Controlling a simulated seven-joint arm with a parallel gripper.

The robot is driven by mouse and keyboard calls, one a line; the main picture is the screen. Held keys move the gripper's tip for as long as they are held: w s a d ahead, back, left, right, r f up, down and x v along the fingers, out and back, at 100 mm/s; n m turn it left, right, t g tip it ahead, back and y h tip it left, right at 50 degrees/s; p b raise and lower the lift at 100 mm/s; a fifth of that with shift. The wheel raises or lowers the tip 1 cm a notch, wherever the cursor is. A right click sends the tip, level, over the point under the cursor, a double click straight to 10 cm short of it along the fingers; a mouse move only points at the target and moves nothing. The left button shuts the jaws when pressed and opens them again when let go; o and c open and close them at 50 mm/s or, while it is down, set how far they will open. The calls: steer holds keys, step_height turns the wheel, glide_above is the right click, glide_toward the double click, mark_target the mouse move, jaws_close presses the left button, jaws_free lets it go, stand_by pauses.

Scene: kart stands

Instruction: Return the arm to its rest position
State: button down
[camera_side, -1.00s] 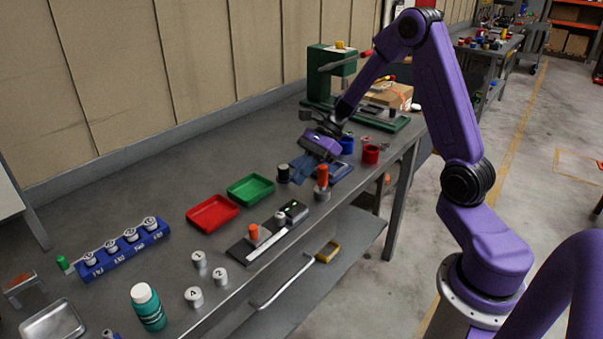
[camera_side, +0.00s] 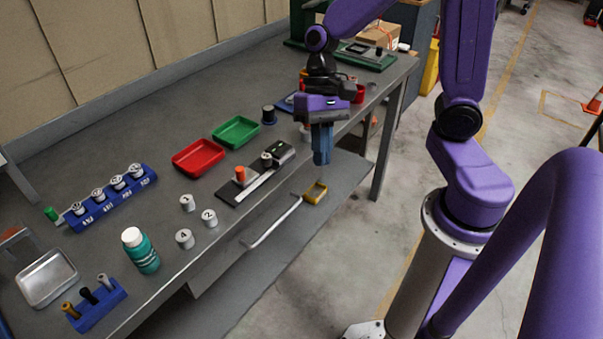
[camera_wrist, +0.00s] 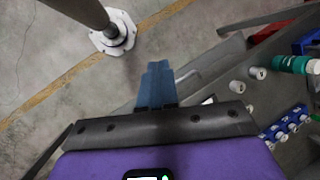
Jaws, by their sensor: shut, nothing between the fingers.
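My purple arm's gripper (camera_side: 322,158) points down over the front edge of the grey workbench (camera_side: 95,160), with blue fingers together and nothing held. In the wrist view the blue fingers (camera_wrist: 157,84) are shut and empty, with concrete floor and the bench front beyond them. The gripper is right of the black device with the white strip (camera_side: 262,178). It partly hides things behind it on the bench.
A red tray (camera_side: 198,158) and a green tray (camera_side: 237,132) lie on the bench. White numbered cylinders (camera_side: 185,239), a teal bottle (camera_side: 141,251) and a blue rack (camera_side: 110,205) stand further left. A yellow bin (camera_side: 315,192) sits on the lower shelf. Floor at right is open.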

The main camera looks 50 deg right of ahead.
steer(key=s+d+r+n+t+h, duration=0.2)
steer(key=s+n+t+h, duration=0.1)
steer(key=s+n, duration=0.8)
steer(key=n, duration=0.5)
steer(key=shift+s+h, duration=0.25)
steer(key=shift+h, duration=0.05)
